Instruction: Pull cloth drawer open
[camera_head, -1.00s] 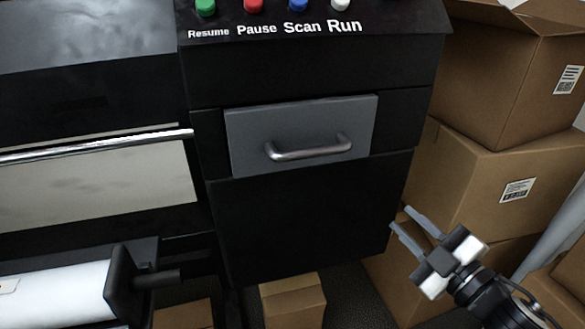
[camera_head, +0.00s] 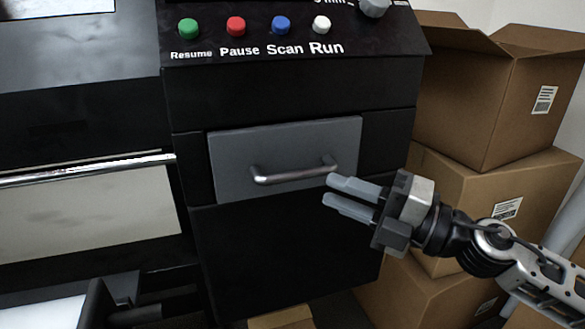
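The cloth drawer (camera_head: 235,155) is a grey panel set in the black machine, and its front looks flush with the machine. A silver bar handle (camera_head: 292,174) runs across the drawer's middle. My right gripper (camera_head: 334,191) comes in from the right with its two grey fingers pointing left. The fingers are apart with nothing between them. The fingertips show just right of and below the handle's right end; whether they touch it I cannot tell. My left gripper is not in view.
Stacked cardboard boxes (camera_head: 480,185) stand close on the right, behind my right arm. A metal bar (camera_head: 85,170) crosses the machine at left.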

